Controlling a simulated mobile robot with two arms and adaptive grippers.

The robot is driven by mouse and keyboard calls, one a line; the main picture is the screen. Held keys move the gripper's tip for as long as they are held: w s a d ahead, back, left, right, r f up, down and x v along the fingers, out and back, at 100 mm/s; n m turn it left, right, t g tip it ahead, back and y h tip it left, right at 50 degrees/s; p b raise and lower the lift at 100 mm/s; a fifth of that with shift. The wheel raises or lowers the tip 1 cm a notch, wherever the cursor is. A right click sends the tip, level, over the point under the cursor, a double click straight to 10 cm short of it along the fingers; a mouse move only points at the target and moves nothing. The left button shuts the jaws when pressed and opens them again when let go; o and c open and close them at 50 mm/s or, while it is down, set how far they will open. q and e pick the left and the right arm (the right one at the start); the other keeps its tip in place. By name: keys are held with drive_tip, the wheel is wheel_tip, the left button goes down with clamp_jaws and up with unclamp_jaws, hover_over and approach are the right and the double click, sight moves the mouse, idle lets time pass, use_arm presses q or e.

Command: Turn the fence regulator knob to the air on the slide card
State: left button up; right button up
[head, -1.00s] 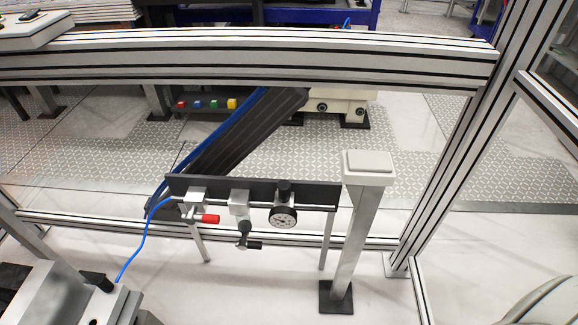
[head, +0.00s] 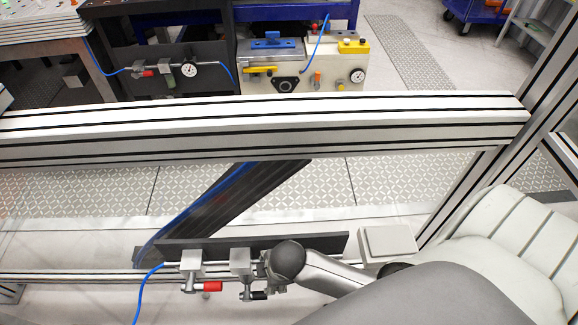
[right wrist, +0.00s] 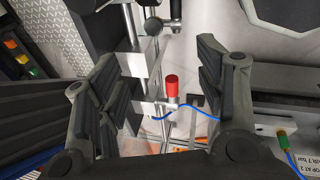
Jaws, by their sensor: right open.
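The dark fence bar (head: 200,246) carries the air fittings along the rail's lower side. The red-handled valve (head: 211,287) and a fitting with a black handle (head: 259,295) show left of my right arm. The regulator knob and its gauge are hidden behind that arm. In the right wrist view my right gripper (right wrist: 158,60) is open and empty. The red handle (right wrist: 172,88) shows between its fingers, and a black ball knob (right wrist: 153,27) shows farther up. I cannot make out contact. A partly cropped printed card (right wrist: 297,145) lies at right. My left gripper is out of view.
A thick aluminium rail (head: 260,130) crosses in front, with an upright post (head: 490,170) at right. A blue hose (head: 147,290) runs from the valve. Benches with another gauge (head: 190,70) and a cream unit (head: 300,80) stand behind the fence.

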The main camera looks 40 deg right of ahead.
wheel_tip(320, 180, up, 7)
drive_tip(key=n+p, duration=0.1)
drive_tip(key=n, duration=0.4)
drive_tip(key=w+d+f+n+h, duration=0.1)
drive_tip(key=w+d+f+n, duration=0.1)
drive_tip(key=d+f+n, duration=0.1)
drive_tip(key=w+d+f+n+h, duration=0.1)
drive_tip(key=w+d+f+n, duration=0.1)
drive_tip(key=f, duration=0.4)
drive_tip(key=w+d+f+n+h, duration=0.1)
drive_tip(key=w+d+f+n, duration=0.1)
drive_tip(key=d+f+n, duration=0.2)
drive_tip(key=shift+w+d+f+n, duration=0.15)
drive_tip(key=shift+d+f+n, duration=0.3)
drive_tip(key=shift+f, duration=0.2)
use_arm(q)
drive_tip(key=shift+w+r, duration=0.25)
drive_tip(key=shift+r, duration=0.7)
use_arm(e)
drive_tip(key=c, duration=1)
drive_tip(key=shift+c, duration=0.2)
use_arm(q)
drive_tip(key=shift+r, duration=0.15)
use_arm(e)
drive_tip(key=shift+m, duration=0.25)
